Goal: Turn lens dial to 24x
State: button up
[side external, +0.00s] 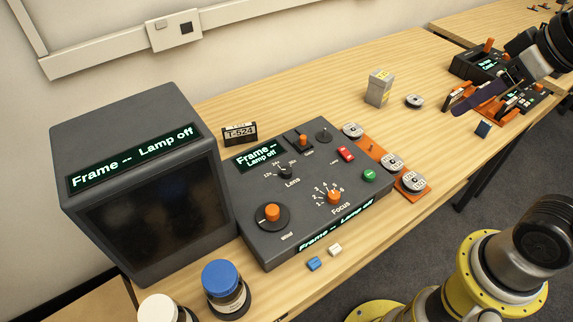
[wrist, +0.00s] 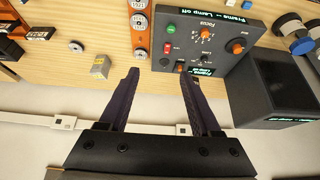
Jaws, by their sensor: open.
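The lens dial (side external: 285,172) is a small black knob with magnification marks around it, on the top of a dark grey control box (side external: 258,222). Which mark it points to is too small to tell. In the wrist view the lens dial (wrist: 203,58) lies beyond and right of my fingertips. My gripper (side external: 474,101) is at the right in the side view, well away from the dial. In the wrist view my gripper (wrist: 160,74) has its two dark purple fingers wide apart with nothing between them.
A grey monitor (side external: 150,210) reading "Frame -- Lamp off" stands left of the box. An orange focus knob (side external: 334,196), an orange wind knob (side external: 272,212) and a red switch (side external: 346,154) are near the dial. Jars (side external: 226,288) stand in front.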

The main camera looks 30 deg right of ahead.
jog(key=w+a+r+n+g, duration=0.1)
jog(key=w+a+r, duration=0.2)
jog(key=w, duration=0.6)
jog(key=n+g, duration=0.3)
jog(key=g, duration=0.2)
send_over(286, 170)
notch_tip(286, 170, down, 16)
notch_tip(286, 170, down, 13)
jog(key=shift+f, duration=0.1)
grip_shut()
